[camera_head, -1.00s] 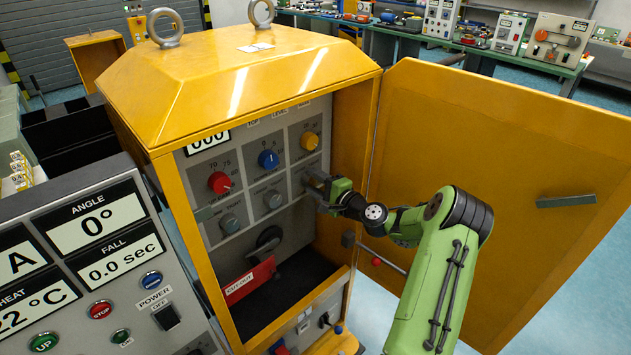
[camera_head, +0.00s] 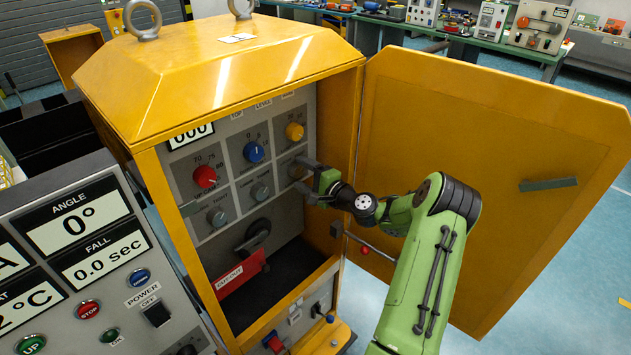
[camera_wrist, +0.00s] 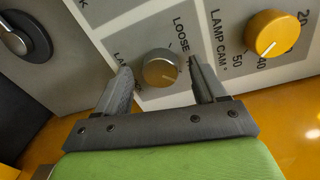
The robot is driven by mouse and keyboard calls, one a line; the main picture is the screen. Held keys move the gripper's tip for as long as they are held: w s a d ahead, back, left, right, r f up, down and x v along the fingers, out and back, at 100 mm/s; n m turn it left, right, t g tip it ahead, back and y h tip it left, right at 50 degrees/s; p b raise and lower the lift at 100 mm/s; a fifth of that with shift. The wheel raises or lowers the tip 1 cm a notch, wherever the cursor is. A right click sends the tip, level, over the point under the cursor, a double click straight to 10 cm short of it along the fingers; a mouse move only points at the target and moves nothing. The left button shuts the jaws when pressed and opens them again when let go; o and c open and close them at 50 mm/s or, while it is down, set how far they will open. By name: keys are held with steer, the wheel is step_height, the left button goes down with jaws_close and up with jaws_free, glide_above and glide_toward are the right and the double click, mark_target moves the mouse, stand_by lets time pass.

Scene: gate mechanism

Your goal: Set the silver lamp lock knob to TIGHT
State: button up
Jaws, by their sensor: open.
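The silver lamp lock knob (camera_wrist: 160,68) shows in the wrist view as a round metal knob on the grey panel, below and left of the yellow LAMP CAM knob (camera_wrist: 272,33). The word LOOSE (camera_wrist: 181,33) is printed at its upper right; the lettering on its left is partly hidden. My gripper (camera_wrist: 161,75) is open, with one finger on each side of the knob. Small gaps seem to show, so I cannot tell whether either finger touches it. In the head view my gripper (camera_head: 305,177) is at the panel's right side and mostly covers this knob.
The panel stands inside a yellow cabinet (camera_head: 225,75) with its door (camera_head: 480,170) open to the right. Red (camera_head: 205,176), blue (camera_head: 254,151) and yellow (camera_head: 294,131) knobs sit above other silver knobs. A dark knob (camera_wrist: 15,40) is left in the wrist view.

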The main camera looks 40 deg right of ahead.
steer(key=s+d+b, duration=0.1)
steer(key=s+d, duration=0.1)
steer(key=s, duration=1.3)
steer(key=shift+r, duration=0.45)
steer(key=shift+d, duration=0.1)
steer(key=a+n+g+y, duration=0.3)
steer(key=a+n+g, duration=0.75)
steer(key=a, duration=1.05)
steer(key=s+a+r+n+h, duration=0.2)
steer(key=s+a+r+n, duration=0.1)
steer(key=s, duration=0.6)
steer(key=s+a+r+n+h, duration=0.3)
steer(key=s+r+n, duration=0.2)
steer(key=s, duration=0.5)
steer(key=shift+a+g, duration=0.35)
steer(key=shift+g, duration=0.1)
